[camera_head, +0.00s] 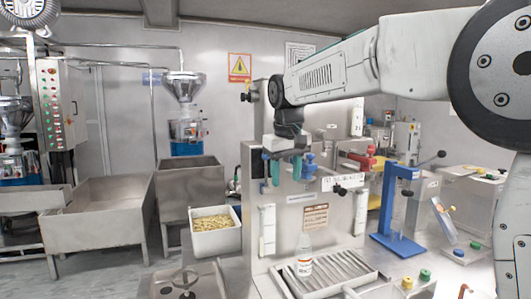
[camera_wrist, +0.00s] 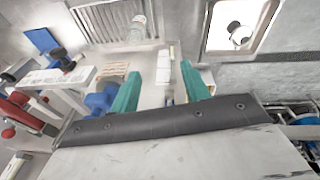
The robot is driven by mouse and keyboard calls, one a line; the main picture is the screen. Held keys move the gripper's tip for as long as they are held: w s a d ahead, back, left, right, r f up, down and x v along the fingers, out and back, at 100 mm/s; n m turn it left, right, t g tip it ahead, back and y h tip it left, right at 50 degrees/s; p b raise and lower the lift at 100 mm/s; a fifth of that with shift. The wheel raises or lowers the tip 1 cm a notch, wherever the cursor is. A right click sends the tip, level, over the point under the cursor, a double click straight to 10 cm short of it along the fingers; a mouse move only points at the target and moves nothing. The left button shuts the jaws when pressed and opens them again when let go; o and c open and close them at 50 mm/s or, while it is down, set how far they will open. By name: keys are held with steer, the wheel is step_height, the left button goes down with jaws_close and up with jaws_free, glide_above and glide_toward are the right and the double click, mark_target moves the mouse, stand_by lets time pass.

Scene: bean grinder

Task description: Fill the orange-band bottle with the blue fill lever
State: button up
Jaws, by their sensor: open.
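The orange-band bottle (camera_head: 304,265) is clear with a white label and stands upright on the slatted tray at the foot of the steel machine. It also shows near the top of the wrist view (camera_wrist: 138,28). The blue fill lever (camera_head: 309,166) is on the machine's front, just right of my gripper (camera_head: 286,178). In the wrist view the blue part (camera_wrist: 99,102) is left of the left finger, partly hidden by my gripper (camera_wrist: 160,78). My gripper has teal fingers, spread apart and empty, above the bottle's height. I cannot tell whether a finger touches the lever.
A red lever (camera_head: 368,162) is right of the blue one. A blue press stand (camera_head: 396,210) is farther right. A white bin of beans (camera_head: 213,232) is left of the machine. The slatted tray (camera_head: 345,272) has bare room right of the bottle.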

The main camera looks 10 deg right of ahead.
steer(key=w+a+r+n+t, duration=0.1)
steer(key=w+a+r+t, duration=0.2)
steer(key=w+r, duration=0.7)
glide_above(266, 170)
step_height(266, 170, down, 7)
steer(key=shift+r, duration=0.1)
steer(key=shift+c, duration=0.3)
jaws_close()
